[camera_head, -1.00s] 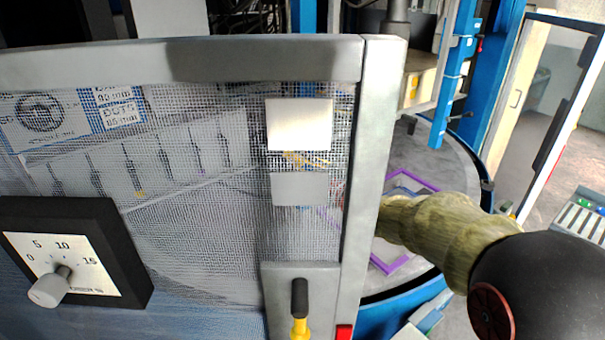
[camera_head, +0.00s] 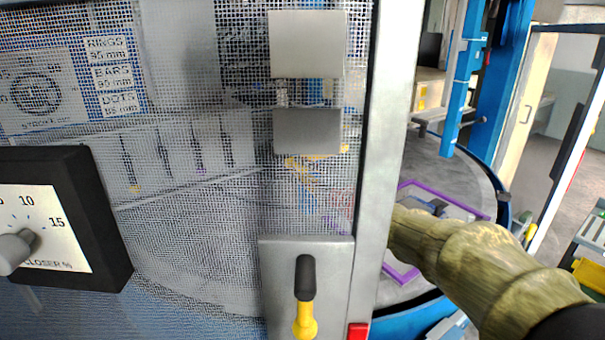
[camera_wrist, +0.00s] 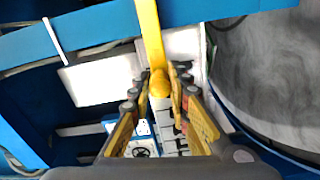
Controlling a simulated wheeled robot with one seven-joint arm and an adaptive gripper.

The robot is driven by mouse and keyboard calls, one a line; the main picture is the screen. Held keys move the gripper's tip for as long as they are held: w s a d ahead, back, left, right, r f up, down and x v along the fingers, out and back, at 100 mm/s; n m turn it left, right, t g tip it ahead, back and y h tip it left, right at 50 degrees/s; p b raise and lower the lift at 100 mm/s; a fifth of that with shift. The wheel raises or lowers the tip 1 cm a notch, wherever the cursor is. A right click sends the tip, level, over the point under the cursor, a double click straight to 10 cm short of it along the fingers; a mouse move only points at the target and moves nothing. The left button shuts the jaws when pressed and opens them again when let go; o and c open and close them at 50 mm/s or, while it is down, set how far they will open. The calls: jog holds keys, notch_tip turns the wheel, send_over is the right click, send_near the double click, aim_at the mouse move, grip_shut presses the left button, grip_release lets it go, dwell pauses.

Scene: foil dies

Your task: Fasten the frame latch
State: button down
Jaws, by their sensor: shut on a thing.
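The frame (camera_head: 395,130) is a grey metal surround holding wire mesh. A metal plate (camera_head: 275,290) at its lower right carries a latch handle with a black grip (camera_head: 305,275) and a yellow lower part (camera_head: 305,320). The handle hangs about upright, and its lower end is near the picture's bottom edge. My arm passes behind the frame's right post, so my gripper cannot be made out clearly in the head view. In the wrist view my gripper (camera_wrist: 161,76) is shut on a yellow bar (camera_wrist: 150,35) with a rounded end between the fingers. I cannot tell whether this bar belongs to the latch.
A black closer dial (camera_head: 90,210) stands at the left. Two plain plates (camera_head: 307,45) are on the mesh. A red block (camera_head: 358,331) sits at the post's foot. Behind are a round grey table (camera_head: 455,170), a purple frame (camera_head: 435,187) and blue posts (camera_head: 500,80).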

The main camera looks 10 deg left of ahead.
jog(key=shift+f, duration=0.25)
jog(key=c, duration=2)
grip_release()
jog(key=shift+c, duration=0.2)
jog(key=o, duration=0.4)
jog(key=shift+r, duration=0.15)
jog(key=v, duration=1.2)
